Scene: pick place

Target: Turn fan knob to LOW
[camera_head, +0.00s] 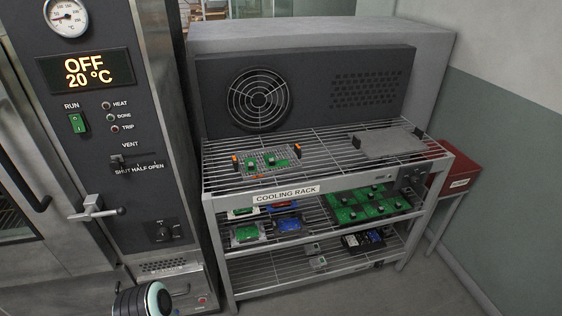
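A dark control box (413,179) sits at the right front end of the cooling rack, with small knob-like parts on its face. Its labels and setting are too small to read. A round fan grille (260,98) is in the dark panel behind the rack. Another dark knob (163,232) is low on the oven's front panel, and its label is also unreadable. I cannot tell for certain which of these is the fan knob. Neither of my grippers shows; only a dark, rounded part of my arm with a pale ring shows at the bottom left.
The cooling rack (286,194) holds circuit boards on several wire shelves. The oven panel (87,70) at left reads OFF, 20 °C, and a metal handle (97,208) sticks out from it. A red box (455,168) stands right of the rack. Floor shows at bottom right.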

